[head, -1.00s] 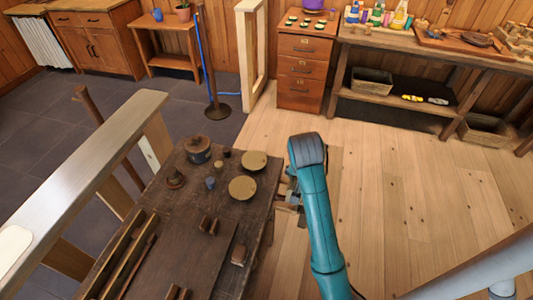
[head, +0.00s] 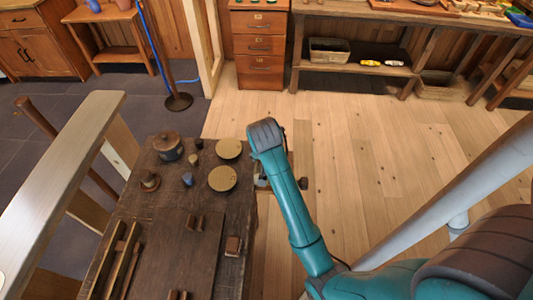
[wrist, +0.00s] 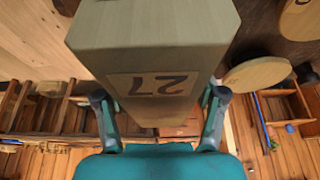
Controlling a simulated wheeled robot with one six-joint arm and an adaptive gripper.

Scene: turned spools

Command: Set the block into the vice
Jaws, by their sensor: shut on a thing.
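My gripper (wrist: 160,96) is shut on a pale grey-beige block (wrist: 155,62) in the wrist view, one teal finger on each side. The block has a label marked 27, which appears upside down, and it fills the upper middle of that view. In the head view my teal arm hides the block and most of my gripper beside the workbench's right edge. A small grey metal part shows there, partly behind the arm; I cannot tell whether it belongs to the vice or to my gripper.
The dark workbench (head: 160,225) holds two round tan discs, one nearer (head: 222,178) and one farther (head: 229,149), a lidded pot (head: 168,147) and small wooden pieces. A pale beam (head: 62,180) stands left of it. The wooden floor (head: 380,170) to the right is open.

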